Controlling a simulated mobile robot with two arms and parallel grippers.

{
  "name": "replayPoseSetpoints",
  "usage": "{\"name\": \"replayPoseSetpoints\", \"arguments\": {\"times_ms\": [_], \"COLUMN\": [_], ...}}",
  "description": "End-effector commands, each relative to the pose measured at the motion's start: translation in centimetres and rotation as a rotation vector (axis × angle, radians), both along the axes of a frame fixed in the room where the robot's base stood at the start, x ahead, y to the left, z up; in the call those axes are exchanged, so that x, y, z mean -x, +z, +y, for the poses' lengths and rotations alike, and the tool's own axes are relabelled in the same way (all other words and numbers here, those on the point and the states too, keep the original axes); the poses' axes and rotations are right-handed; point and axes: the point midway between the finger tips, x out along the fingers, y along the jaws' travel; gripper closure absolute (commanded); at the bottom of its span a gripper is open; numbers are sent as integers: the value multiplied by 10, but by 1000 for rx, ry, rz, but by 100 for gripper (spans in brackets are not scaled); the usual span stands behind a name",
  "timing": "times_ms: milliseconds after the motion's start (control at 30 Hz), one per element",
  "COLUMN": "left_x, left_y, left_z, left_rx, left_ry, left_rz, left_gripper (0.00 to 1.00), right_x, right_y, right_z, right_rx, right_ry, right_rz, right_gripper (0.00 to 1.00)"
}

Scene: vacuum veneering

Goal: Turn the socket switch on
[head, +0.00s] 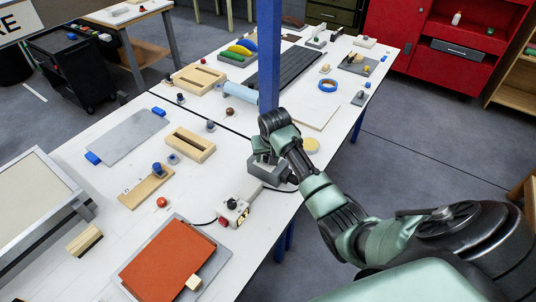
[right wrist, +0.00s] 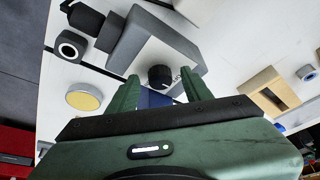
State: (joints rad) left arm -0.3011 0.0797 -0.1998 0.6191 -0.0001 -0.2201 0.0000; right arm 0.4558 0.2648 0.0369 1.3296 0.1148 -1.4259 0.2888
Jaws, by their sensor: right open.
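Contact cannot be told. My left gripper is not in view.
A blue post (head: 269,55) rises close behind my right gripper. A yellow disc (head: 311,145) lies to its right. An orange sheet on a grey board (head: 163,262) lies at the front. Wooden blocks (head: 188,145) and a grey plate (head: 128,137) are to the left.

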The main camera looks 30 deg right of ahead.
Motion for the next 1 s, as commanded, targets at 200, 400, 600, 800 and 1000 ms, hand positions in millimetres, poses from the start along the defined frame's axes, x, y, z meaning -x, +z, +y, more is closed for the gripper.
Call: {"name": "replayPoseSetpoints", "arguments": {"times_ms": [200, 400, 600, 800, 1000], "left_x": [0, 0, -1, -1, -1], "left_y": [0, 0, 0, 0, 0], "left_z": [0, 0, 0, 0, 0], "left_rx": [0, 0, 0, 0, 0], "left_ry": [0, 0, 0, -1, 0], "left_rz": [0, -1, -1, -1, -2], "left_gripper": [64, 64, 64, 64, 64], "right_x": [0, 0, 0, -1, -2], "right_y": [0, 0, 0, 1, 1], "right_z": [0, 0, 1, 2, 3], "right_rx": [0, 0, 1, 0, -1], "right_ry": [0, 0, -15, -93, -243], "right_rz": [-1, -1, -1, -2, -2], "right_gripper": [67, 100, 100, 100, 100]}}
